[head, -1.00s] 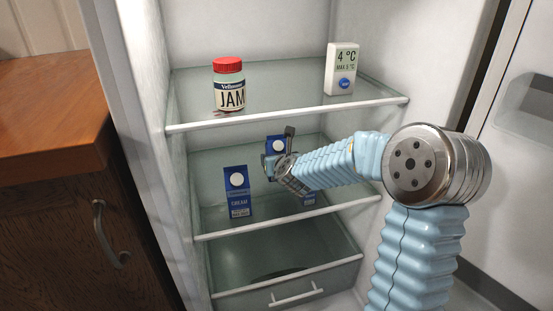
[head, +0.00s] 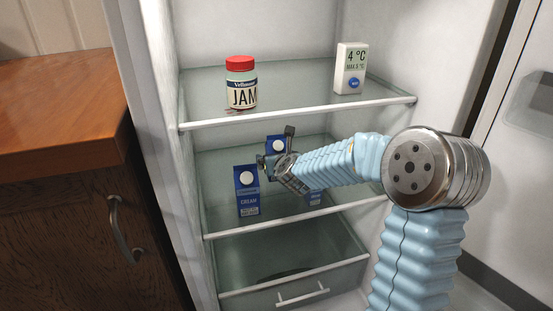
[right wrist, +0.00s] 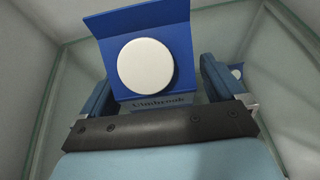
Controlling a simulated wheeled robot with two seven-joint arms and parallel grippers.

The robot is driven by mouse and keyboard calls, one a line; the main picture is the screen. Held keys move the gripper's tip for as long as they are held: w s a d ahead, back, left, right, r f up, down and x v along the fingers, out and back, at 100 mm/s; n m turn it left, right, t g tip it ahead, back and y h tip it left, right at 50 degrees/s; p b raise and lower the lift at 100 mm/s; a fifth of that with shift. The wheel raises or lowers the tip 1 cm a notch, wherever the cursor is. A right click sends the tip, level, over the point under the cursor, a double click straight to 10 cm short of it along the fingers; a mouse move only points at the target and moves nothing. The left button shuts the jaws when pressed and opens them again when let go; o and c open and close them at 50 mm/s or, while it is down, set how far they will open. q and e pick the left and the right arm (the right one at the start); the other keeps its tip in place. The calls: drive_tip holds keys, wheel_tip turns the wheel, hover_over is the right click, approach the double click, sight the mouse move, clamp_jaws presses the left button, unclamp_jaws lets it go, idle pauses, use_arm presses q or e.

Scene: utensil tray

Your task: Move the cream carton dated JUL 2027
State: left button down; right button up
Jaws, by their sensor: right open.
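Three blue cartons with white round caps stand on the middle fridge shelf. One carton (head: 247,195) is at the front left and reads CREAM; its small date print is not legible. Another carton (head: 277,145) is farther back, partly hidden by my right gripper (head: 275,150). A third carton (head: 315,198) is to the right, mostly hidden behind my right arm. In the right wrist view a blue carton (right wrist: 107,28) with a white cap is between the spread fingers of my open right gripper (right wrist: 160,85). Its date is not visible. My left gripper is out of view.
A jam jar (head: 241,85) and a white thermometer (head: 350,68) stand on the upper shelf (head: 300,110). Another carton (right wrist: 237,72) shows beside the right finger in the wrist view. A drawer (head: 300,283) lies below; a wooden cabinet (head: 60,200) stands left.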

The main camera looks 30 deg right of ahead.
drive_tip(key=v, duration=1.4)
drive_tip(key=shift+p, duration=0.35)
drive_tip(key=shift+f, duration=0.1)
